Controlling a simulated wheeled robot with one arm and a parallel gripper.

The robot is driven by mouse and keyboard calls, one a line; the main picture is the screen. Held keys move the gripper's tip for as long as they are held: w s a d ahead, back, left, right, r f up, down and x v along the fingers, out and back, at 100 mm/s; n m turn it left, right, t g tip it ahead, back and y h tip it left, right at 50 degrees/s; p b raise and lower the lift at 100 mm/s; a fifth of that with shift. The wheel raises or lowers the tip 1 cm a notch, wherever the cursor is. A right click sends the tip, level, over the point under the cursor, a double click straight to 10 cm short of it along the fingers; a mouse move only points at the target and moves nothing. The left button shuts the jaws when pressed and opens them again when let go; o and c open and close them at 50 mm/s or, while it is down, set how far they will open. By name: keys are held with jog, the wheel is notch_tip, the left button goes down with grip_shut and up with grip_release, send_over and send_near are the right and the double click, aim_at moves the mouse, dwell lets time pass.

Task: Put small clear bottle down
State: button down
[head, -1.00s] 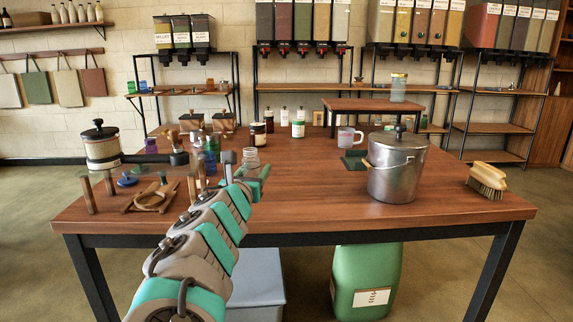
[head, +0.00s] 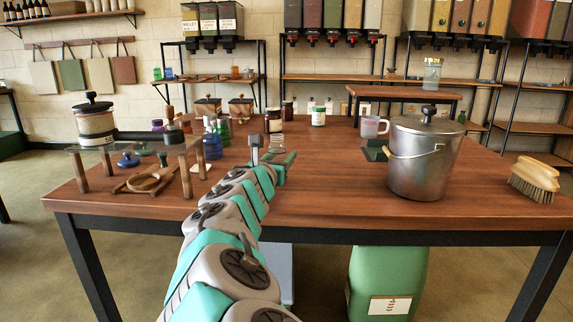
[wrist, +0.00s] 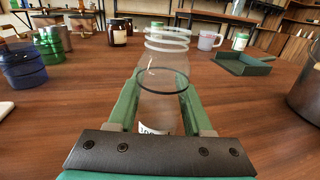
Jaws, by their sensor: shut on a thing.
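The small clear bottle (wrist: 163,72) is between the two green fingers of my gripper (wrist: 160,98) in the wrist view. It has a ridged neck, a dark ring around its body and a partly covered white label low down. The gripper is shut on it.
Blue (head: 212,146) and green bottles stand left of my gripper, near a wooden rack. Jars (head: 273,120) stand behind. A green tray (wrist: 243,62), a clear mug (head: 373,127) and a metal bucket (head: 418,165) are to the right. Bare tabletop lies between.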

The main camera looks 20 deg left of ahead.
jog(key=shift+c, duration=1.6)
grip_release()
jog(key=shift+s+r, duration=0.1)
